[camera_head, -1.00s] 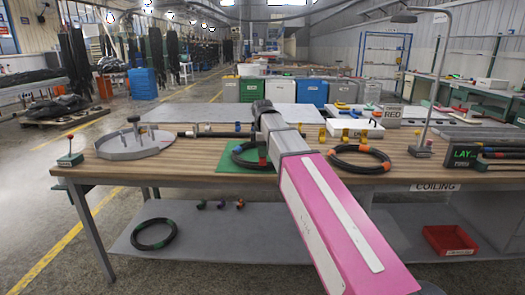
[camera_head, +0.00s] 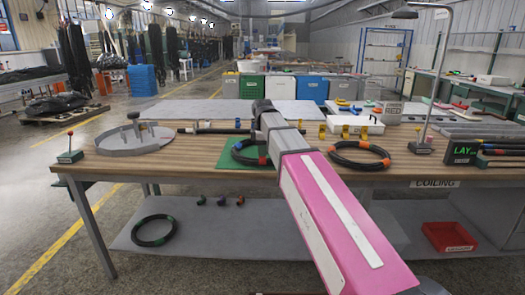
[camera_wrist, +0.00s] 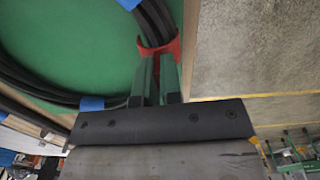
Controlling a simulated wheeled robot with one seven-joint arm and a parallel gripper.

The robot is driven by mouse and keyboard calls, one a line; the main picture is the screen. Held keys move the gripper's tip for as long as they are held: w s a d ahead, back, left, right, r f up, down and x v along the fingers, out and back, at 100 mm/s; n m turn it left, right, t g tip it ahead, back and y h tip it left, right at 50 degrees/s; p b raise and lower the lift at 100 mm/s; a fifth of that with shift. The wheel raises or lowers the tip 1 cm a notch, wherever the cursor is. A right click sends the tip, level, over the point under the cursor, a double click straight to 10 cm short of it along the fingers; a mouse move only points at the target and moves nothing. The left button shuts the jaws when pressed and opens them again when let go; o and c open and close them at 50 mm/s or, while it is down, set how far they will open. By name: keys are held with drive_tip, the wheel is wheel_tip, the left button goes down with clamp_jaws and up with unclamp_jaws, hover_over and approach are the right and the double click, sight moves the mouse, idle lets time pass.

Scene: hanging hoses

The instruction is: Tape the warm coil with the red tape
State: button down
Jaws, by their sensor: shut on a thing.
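A black coil (camera_head: 238,157) with blue bands lies on a green mat (camera_head: 228,163) in the middle of the table. Part of it is hidden by my arm. A red tape piece (camera_head: 262,161) shows at its right side. In the wrist view, the red tape (camera_wrist: 160,47) is bent around the black hose (camera_wrist: 155,22), and my gripper (camera_wrist: 157,82) is shut on it at the mat's edge. Whether the tape goes fully round the hose is hidden. No picture tells which coil is warm.
A coil with orange bands (camera_head: 360,155) lies to the right. A round grey fixture (camera_head: 135,138) stands at the left. A lamp post (camera_head: 428,95) and a LAY display (camera_head: 462,153) stand at the right. Another coil (camera_head: 153,230) lies on the lower shelf.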

drive_tip(key=shift+f, duration=0.45)
idle(0.3)
drive_tip(key=c, duration=1.2)
unclamp_jaws()
